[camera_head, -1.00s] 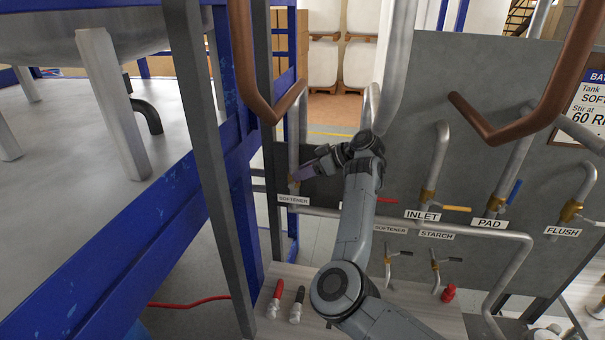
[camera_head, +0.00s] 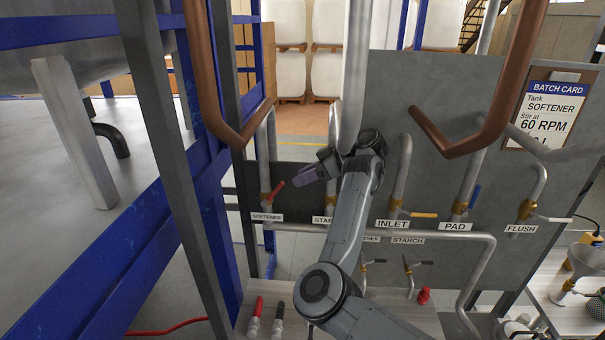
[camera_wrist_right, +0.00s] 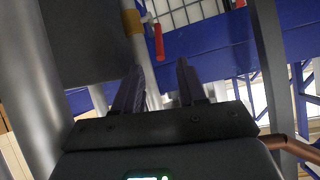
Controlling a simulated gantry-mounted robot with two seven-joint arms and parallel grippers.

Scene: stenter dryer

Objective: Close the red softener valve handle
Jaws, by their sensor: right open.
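The red softener valve handle (camera_head: 278,183) angles up and to the right from its brass valve body (camera_head: 266,198), above the SOFTENER label (camera_head: 266,217). In the right wrist view the red handle (camera_wrist_right: 158,42) hangs from the brass collar (camera_wrist_right: 131,21), beyond the fingertips and between their lines. My right gripper (camera_head: 296,180) is open and empty, just right of the handle. The wrist view shows its two fingers (camera_wrist_right: 160,68) apart, with a gap to the handle. My left gripper is not in view.
Copper pipes (camera_head: 232,135) hang in front at left and right (camera_head: 462,148). A blue frame (camera_head: 219,200) stands left of the valve. INLET (camera_head: 392,223), PAD (camera_head: 456,226) and FLUSH (camera_head: 521,228) valves line the grey panel. My right forearm covers part of the starch valve area.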

